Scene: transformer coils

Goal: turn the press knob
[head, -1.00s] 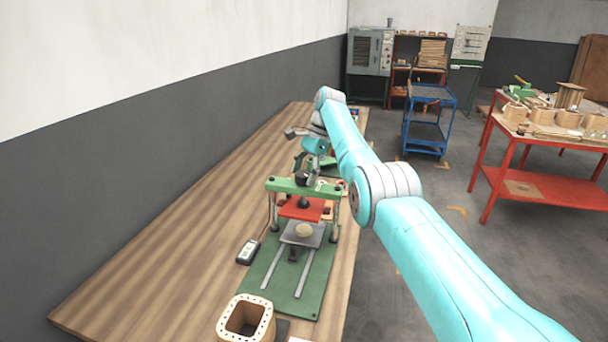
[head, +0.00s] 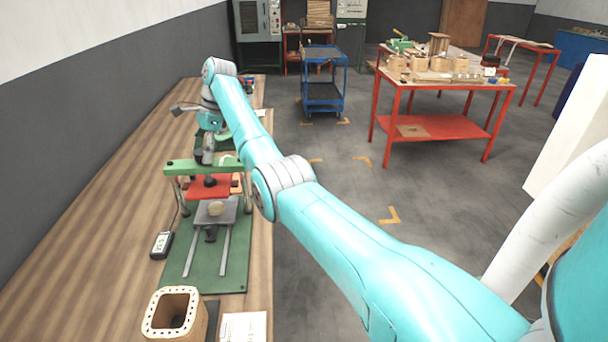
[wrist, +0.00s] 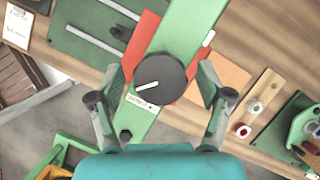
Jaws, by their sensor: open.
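The press knob (wrist: 160,79) is a dark round disc with a white line, on top of the press's green crossbeam (wrist: 190,25) in the wrist view. My gripper (wrist: 160,70) is open, with one finger on each side of the knob and a visible gap to it on both sides. The fingers hold nothing. In the head view the press has a green crossbeam (head: 180,167), a red plate (head: 208,188) below it and a green base (head: 205,265). My arm reaches over to the crossbeam; the knob is hard to make out there.
A wooden coil frame (head: 175,315) and a white paper (head: 244,327) are at the bench's near end. A small meter (head: 161,245) lies left of the press. A red table (head: 440,83) and a blue cart (head: 323,85) stand beyond the aisle. The bench's left side is clear.

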